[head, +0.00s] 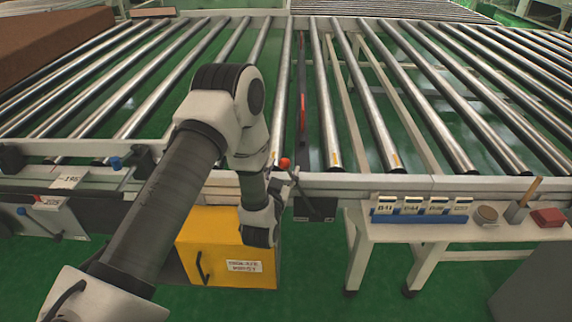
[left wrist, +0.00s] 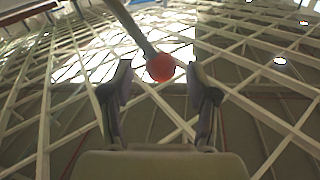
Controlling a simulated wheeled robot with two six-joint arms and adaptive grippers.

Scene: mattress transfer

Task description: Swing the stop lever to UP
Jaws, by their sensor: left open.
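The stop lever is a thin rod with a red ball knob (head: 285,163) at the front rail of the roller conveyor. In the left wrist view the red knob (left wrist: 160,67) sits just beyond and between the fingertips, with its grey rod running up and to the left. My left gripper (head: 287,186) is open at the front rail, close to the knob. Its two fingers also show apart in the left wrist view (left wrist: 160,84), with nothing clamped between them. My left wrist hides the lower part of the lever's mount in the head view. My right gripper is not in view.
The roller conveyor (head: 432,180) spans the back. A yellow cabinet (head: 225,267) stands below the rail. A side table (head: 440,232) at right holds labelled cards (head: 411,205), a round item and a red block (head: 548,217). Green floor shows in front.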

